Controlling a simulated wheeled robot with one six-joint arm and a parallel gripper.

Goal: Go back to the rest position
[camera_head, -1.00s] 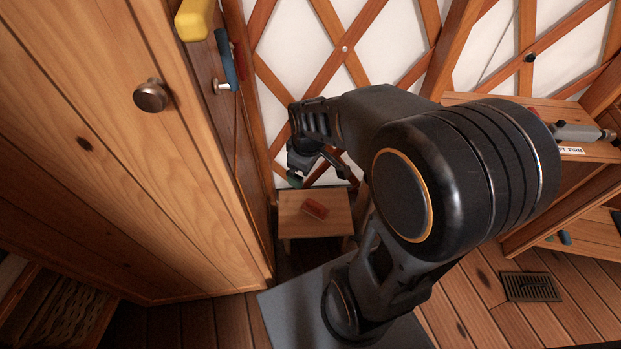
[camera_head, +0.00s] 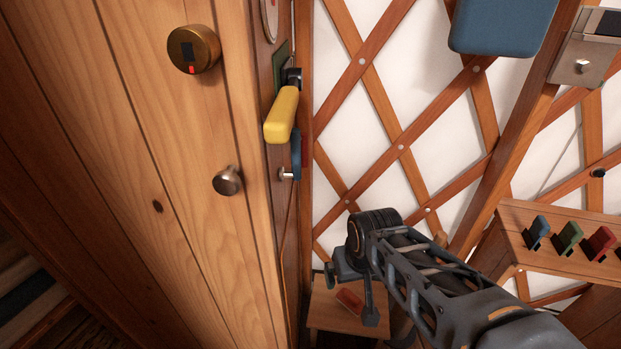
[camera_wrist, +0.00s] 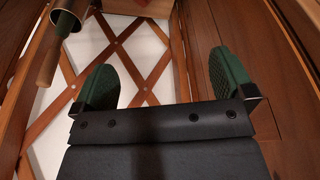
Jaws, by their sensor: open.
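My gripper (camera_head: 350,290) is at the end of my arm in the lower middle of the head view, above a small wooden stool. In the wrist view its two green fingertip pads (camera_wrist: 165,82) stand wide apart with nothing between them. The gripper is open and empty. Part of it is hidden behind my own arm in the head view.
A wooden cabinet with a round knob (camera_head: 227,180) fills the left. A yellow handle (camera_head: 282,115) sticks out beside it. The stool (camera_head: 340,321) bears a red block (camera_head: 349,301). A shelf (camera_head: 560,262) with coloured clips is at right. The lattice wall (camera_head: 400,146) stands behind.

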